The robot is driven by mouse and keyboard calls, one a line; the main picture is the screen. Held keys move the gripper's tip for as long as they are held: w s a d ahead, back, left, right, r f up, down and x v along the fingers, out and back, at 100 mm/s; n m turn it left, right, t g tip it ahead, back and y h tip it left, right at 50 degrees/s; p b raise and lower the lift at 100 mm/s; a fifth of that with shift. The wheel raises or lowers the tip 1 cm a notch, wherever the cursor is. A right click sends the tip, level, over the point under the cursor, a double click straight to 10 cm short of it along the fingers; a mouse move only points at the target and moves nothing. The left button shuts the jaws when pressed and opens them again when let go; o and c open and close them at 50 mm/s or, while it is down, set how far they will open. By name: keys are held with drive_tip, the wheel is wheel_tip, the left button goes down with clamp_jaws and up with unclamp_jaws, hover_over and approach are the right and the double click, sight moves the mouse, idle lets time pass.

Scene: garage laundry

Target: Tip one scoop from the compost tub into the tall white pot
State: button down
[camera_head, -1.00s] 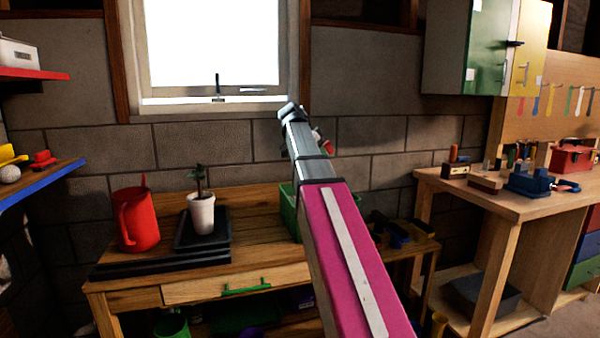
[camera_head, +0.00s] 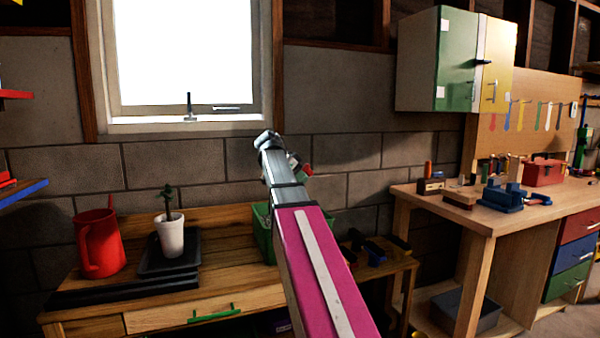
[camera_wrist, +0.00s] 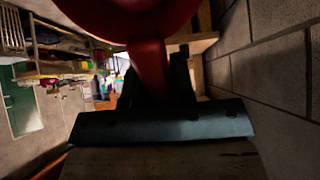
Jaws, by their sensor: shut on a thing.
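The white pot (camera_head: 170,238) with a small green plant stands on a black tray on the wooden bench in the head view. A green tub (camera_head: 263,238) stands on the bench, partly hidden behind my arm; its contents are not visible. My gripper (camera_wrist: 152,82) is shut on the handle of a red scoop (camera_wrist: 152,60) in the wrist view. The scoop's round bowl fills the top of that view, and what it holds cannot be seen. In the head view my gripper is mostly hidden behind my arm, above the tub, with a small red bit showing.
A red watering can (camera_head: 98,240) stands left of the pot. The pot's black trays (camera_head: 150,278) lie along the bench. Dark items (camera_head: 370,250) lie right of the tub. A workbench (camera_head: 455,213) with tools stands at right. A block wall and window are behind.

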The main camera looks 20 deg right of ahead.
drive_tip(key=c, duration=1.9)
unclamp_jaws()
drive_tip(key=shift+f, duration=5.75)
clamp_jaws()
drive_tip(key=shift+r, duration=7.05)
drive_tip(key=w+a+f+m+t, duration=0.1)
drive_tip(key=a+t, duration=0.3)
drive_tip(key=a, duration=0.8)
drive_tip(key=w+a+f+m+t, duration=0.2)
drive_tip(key=w+a+m+t, duration=0.1)
drive_tip(key=a, duration=0.9)
drive_tip(key=w+a+f+m+t+y, duration=0.1)
drive_tip(key=a+t, duration=0.4)
drive_tip(key=a, duration=0.7)
drive_tip(key=shift+w+a+f+m, duration=0.15)
drive_tip(key=shift+w+f+m, duration=0.15)
drive_tip(key=shift+w+m, duration=0.45)
